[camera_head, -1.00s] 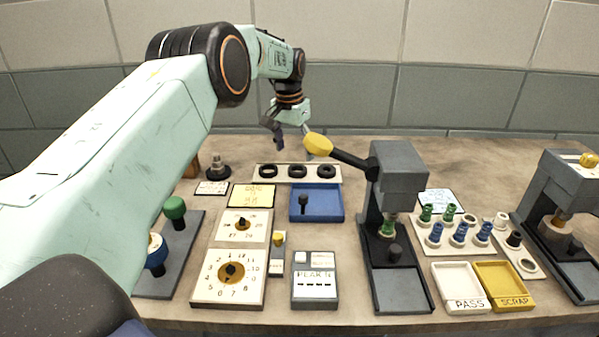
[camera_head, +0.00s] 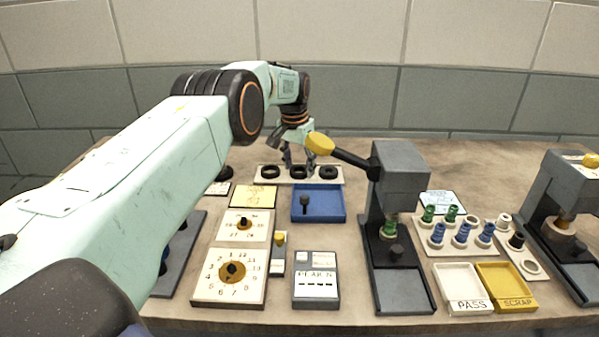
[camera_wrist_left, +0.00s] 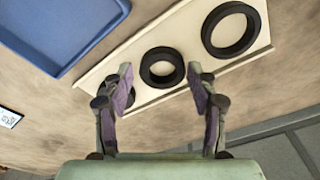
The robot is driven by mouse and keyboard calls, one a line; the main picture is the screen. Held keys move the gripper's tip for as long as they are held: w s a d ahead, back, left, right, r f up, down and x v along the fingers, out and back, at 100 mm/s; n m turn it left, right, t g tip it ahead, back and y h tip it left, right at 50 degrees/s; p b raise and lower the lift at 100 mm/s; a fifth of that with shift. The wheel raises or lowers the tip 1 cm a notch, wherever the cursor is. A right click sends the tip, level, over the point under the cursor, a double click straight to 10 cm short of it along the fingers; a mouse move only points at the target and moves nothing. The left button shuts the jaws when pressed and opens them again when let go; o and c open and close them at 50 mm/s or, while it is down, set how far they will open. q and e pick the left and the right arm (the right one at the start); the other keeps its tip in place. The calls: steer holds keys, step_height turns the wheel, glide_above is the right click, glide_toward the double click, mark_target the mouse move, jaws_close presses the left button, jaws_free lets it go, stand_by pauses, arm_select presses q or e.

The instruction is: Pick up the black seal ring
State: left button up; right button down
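Three black rings lie in a row on a pale strip (camera_head: 259,181) at the back of the bench: a left ring (camera_head: 270,176), a middle one (camera_head: 298,177) and a right one (camera_head: 328,177). In the left wrist view they differ in size: a large ring (camera_wrist_left: 235,51), a medium ring (camera_wrist_left: 164,84) and a smaller one (camera_wrist_left: 111,78) partly hidden by a finger. My left gripper (camera_head: 300,160) points down over the middle ring. Its open fingers (camera_wrist_left: 164,92) stand either side of the medium ring, apart from it and empty. My right gripper is not in view.
A blue tray (camera_head: 330,207) with a dark peg lies in front of the strip. A grey press (camera_head: 400,165) with a yellow-knobbed lever (camera_head: 319,144) reaches close to the gripper's right. Dial boards stand in front. A wall is behind the bench.

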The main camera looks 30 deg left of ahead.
arm_select(q)
steer(key=shift+w+a+f, duration=0.1)
steer(key=shift+a+f, duration=0.05)
steer(key=shift+f, duration=0.05)
steer(key=c, duration=0.3)
steer(key=shift+c, duration=1.1)
step_height(320, 180, up, 13)
steer(key=p, duration=0.7)
steer(key=shift+f, duration=0.1)
